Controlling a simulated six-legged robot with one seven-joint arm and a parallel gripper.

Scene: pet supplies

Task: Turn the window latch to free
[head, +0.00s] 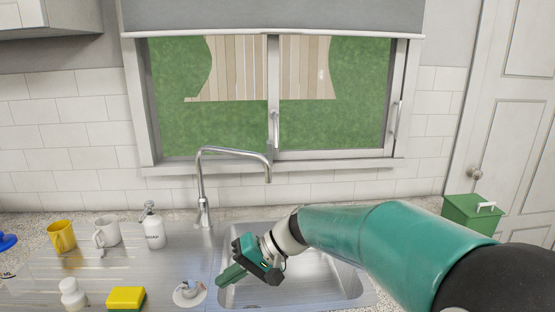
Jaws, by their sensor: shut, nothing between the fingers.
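The window (330,155) is in the back wall above the sink, with a grey blind at its top. A slim upright latch-like handle (275,128) is on its middle stile. A second pale handle (394,120) is on the right frame. I cannot tell which of them is the task's latch or its exact setting. My green gripper (227,276) is low over the sink's left part, well below and in front of the window. It is shut and empty, touching neither handle.
A tall curved tap (201,190) stands between my gripper and the window. Left of the sink are a yellow mug (61,237), a white mug (107,232), a soap bottle (153,229) and a yellow-green sponge (126,300). A green bin (468,213) is at right.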

